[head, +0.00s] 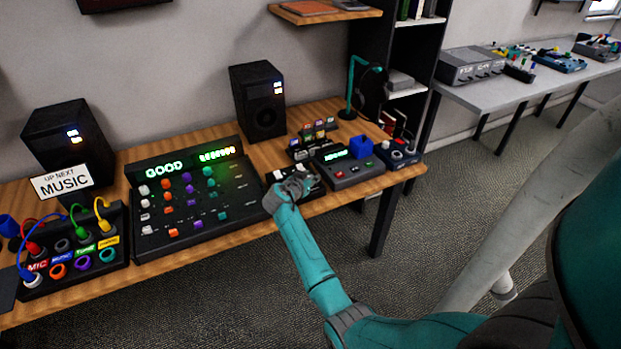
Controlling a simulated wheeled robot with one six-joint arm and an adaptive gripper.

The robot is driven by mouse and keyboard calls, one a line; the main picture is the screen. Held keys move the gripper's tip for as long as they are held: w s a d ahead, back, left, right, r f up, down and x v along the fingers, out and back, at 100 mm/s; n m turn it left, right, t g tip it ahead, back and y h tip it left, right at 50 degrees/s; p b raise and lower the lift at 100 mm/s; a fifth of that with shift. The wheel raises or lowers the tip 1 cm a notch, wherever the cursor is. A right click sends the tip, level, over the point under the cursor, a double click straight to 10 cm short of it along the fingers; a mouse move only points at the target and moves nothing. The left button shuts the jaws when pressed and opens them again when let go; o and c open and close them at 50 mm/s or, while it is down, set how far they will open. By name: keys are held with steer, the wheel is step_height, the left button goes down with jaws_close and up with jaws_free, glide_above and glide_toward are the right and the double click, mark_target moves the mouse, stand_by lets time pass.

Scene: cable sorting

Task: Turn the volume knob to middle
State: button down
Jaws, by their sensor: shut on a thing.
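My gripper (293,187) is down at a small dark control box (312,189) near the table's front edge, right of the big mixer. It is shut on what I take to be the volume knob. The knob is hidden behind the gripper and wrist, so its angle cannot be seen. Small pale parts show on top of the box beside the gripper. My teal arm reaches in from the lower right.
The mixer (139,225) shows a green "GOOD" readout and stands left of my gripper. A grey device (350,176) with coloured buttons stands close on the right. A cable box (118,252) is at far left. Two black speakers (258,100) (62,140) stand behind.

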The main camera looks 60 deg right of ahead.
steer(key=shift+f, duration=0.1)
steer(key=c, duration=0.8)
jaws_free()
steer(key=v, duration=1.2)
